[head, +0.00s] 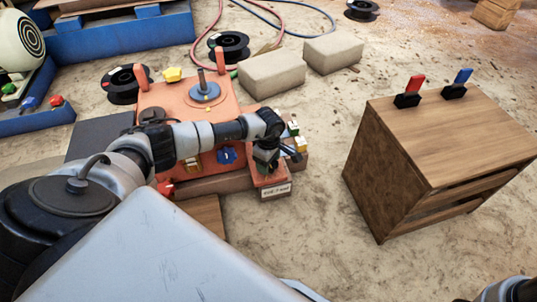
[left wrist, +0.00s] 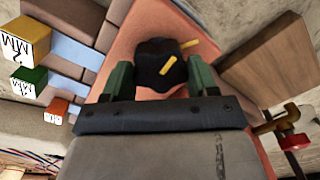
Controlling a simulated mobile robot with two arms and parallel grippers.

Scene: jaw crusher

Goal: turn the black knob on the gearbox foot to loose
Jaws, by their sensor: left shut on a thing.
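The black knob (left wrist: 152,72) shows in the left wrist view on the orange gearbox foot (left wrist: 128,45). A yellow bar lies on the knob, and a second yellow mark (left wrist: 190,43) sits beside its upper right edge at a different angle. My left gripper (left wrist: 161,78) has its green fingers on either side of the knob and is shut on it. In the head view my left gripper (head: 266,162) points down over the foot, which has a white label (head: 276,191) on its front. The knob is hidden there. My right gripper is not in view.
The orange gearbox (head: 222,100) carries a yellow knob (head: 172,74) and a blue knob (head: 227,155). Colored blocks, yellow (left wrist: 25,40) and green (left wrist: 28,80), sit close left in the wrist view. A wooden cabinet (head: 450,135) stands right, with clear sandy floor between.

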